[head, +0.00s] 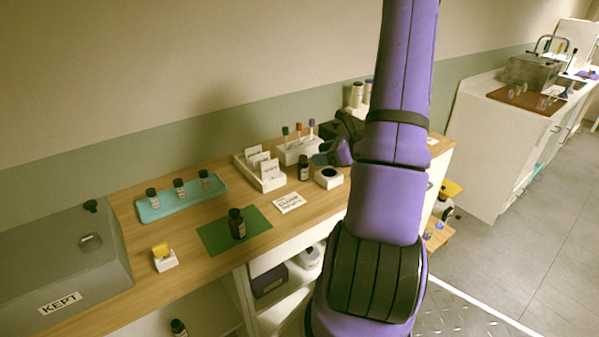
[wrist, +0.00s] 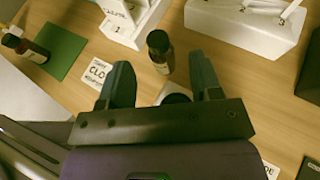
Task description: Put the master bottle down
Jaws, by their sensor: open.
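A dark brown bottle with a pale label (head: 304,169) stands upright on the wooden counter beside the card holder. It also shows in the wrist view (wrist: 159,52), in line with the gap between my fingertips. My gripper (head: 328,153) is open, with its fingers (wrist: 160,64) spread apart and neither seen touching the bottle. A second dark bottle (head: 237,224) stands upright on a green mat (head: 212,237), and it shows at the left of the wrist view (wrist: 27,46). The frames do not show clearly which one is the master bottle.
A white block with a dark round opening (head: 328,178) sits close to my gripper. A card holder (head: 266,179) and a rack with coloured droppers (head: 296,150) stand behind. A teal tray (head: 152,213) holds small bottles. A printed card (head: 289,203) lies in front.

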